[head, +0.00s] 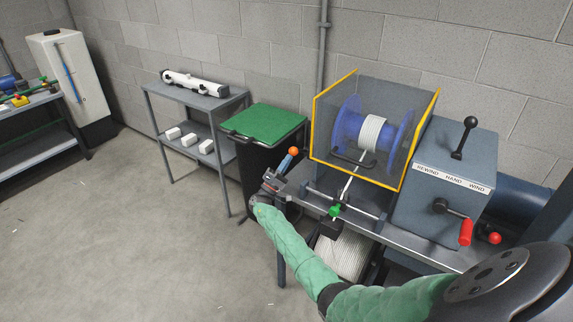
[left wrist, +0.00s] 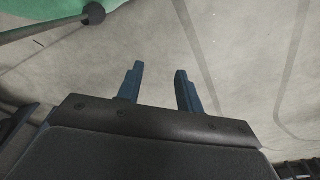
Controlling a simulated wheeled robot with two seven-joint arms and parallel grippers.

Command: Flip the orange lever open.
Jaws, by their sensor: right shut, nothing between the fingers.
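The orange lever shows in the head view as a round orange knob (head: 293,151) at the left end of the drive bench, beside the yellow-framed guard. Its stem is mostly hidden. My right gripper (head: 287,162) reaches up from the green-sleeved arm, its blue fingers shut and empty. The fingertips are right below the knob; I cannot tell whether they touch it. My left gripper (left wrist: 158,72) shows only in the left wrist view, with its two blue fingers apart and nothing between them, above bare floor.
The yellow-framed guard (head: 320,128) covers a blue reel of white cable. A grey box (head: 412,190) with a black lever and red crank (head: 466,232) stands right of it. A green-topped bin (head: 264,120) stands close behind my right gripper. Floor at left is clear.

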